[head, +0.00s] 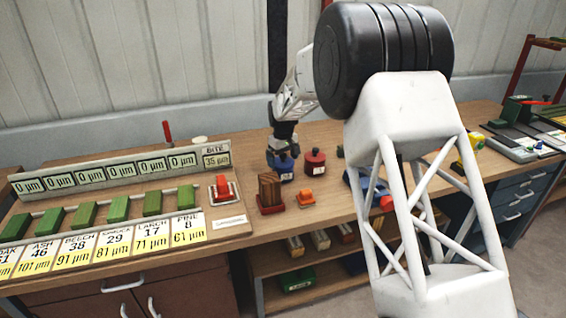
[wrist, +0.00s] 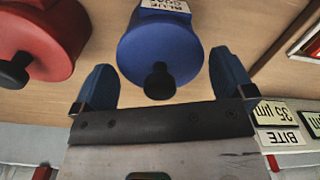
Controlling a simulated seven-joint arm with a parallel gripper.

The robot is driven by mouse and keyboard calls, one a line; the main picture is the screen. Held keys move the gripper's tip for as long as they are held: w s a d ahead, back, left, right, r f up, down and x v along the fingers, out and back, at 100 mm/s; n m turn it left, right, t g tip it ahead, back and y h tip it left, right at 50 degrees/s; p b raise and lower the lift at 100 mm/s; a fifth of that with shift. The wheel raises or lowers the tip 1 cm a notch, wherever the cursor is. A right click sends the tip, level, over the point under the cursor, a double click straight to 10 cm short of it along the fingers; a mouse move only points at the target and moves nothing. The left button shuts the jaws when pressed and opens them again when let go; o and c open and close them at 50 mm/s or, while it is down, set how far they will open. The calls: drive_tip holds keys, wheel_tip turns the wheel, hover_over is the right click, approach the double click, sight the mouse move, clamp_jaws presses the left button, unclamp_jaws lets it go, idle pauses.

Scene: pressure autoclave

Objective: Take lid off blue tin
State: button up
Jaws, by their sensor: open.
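The blue tin (head: 285,172) stands on the wooden bench in the head view, directly below my gripper (head: 283,150). In the wrist view its blue lid (wrist: 160,48) with a dark knob (wrist: 159,82) shows between the two blue fingers of my gripper (wrist: 158,82). The fingers are open, one on each side of the knob, with a gap around it. A label reading "BLUE" is partly visible on the tin. I cannot tell how far the fingertips are above the lid.
A red tin (head: 315,162) with a dark knob stands close on the right in the head view. A wooden block on a red base (head: 270,192) and a small orange item (head: 306,198) are in front. A board with displays and green blocks (head: 120,208) fills the left.

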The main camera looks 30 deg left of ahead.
idle(0.4)
drive_tip(key=c, duration=0.7)
drive_tip(key=shift+r, duration=5.05)
